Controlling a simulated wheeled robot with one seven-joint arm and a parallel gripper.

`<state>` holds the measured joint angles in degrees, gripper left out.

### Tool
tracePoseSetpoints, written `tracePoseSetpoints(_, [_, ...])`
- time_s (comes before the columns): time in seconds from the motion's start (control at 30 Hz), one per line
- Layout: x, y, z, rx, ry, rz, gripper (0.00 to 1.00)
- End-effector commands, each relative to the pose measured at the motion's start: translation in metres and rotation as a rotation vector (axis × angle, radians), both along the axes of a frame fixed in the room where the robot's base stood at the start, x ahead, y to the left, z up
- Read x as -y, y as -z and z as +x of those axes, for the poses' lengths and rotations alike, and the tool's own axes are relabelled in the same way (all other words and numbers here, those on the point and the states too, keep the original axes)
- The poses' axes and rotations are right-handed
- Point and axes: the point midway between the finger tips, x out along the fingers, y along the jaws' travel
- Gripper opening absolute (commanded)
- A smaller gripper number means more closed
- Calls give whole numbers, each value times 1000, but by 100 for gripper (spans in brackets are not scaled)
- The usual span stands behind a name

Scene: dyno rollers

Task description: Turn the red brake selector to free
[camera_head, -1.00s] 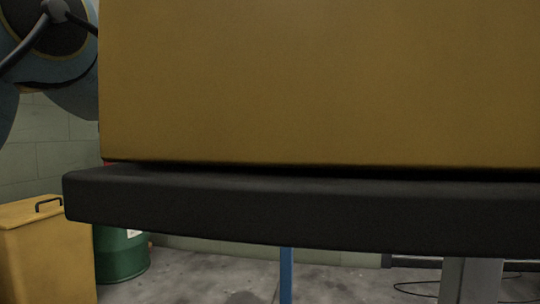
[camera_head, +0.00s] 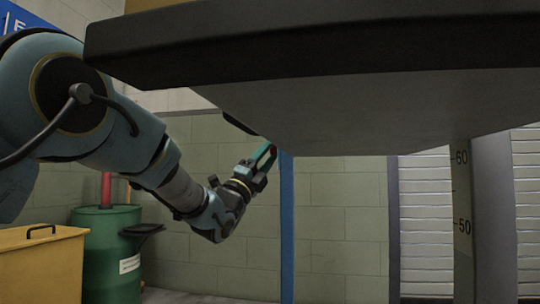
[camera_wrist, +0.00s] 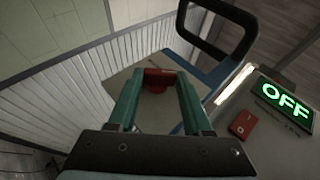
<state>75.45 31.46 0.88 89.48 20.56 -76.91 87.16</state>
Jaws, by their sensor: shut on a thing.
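The red brake selector (camera_wrist: 160,76) sits on a pale panel (camera_wrist: 150,118) in the wrist view, between the tips of my gripper (camera_wrist: 156,88). My gripper's green fingers are shut on the selector. In the head view my gripper (camera_head: 265,157) reaches up beneath the dark-edged underside of a large body. A bit of red (camera_head: 273,150) shows at the fingertips there. Any marking for the selector's position is not readable.
A lit green OFF sign (camera_wrist: 284,101) and a small red box (camera_wrist: 242,124) are right of the fingers. A dark loop handle (camera_wrist: 218,30) rises behind. A blue post (camera_head: 287,225), green drum (camera_head: 108,250) and yellow bin (camera_head: 42,265) stand below. A grey column (camera_head: 480,215) is at right.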

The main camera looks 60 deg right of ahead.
Motion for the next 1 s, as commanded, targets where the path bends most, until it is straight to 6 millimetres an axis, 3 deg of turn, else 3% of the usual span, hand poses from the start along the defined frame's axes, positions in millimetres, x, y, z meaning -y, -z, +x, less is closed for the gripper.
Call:
tracePoseSetpoints(0.1, [0, 1, 0, 1, 0, 1, 0])
tracePoseSetpoints(0.13, [0, 1, 0, 1, 0, 1, 53])
tracePoseSetpoints(0.37, [0, 0, 0, 0, 0, 1, 79])
tracePoseSetpoints(0.73, [-5, 4, 2, 0, 0, 1, 80])
tracePoseSetpoints(1.0, [-41, 36, 10, -1, -2, 5, 80])
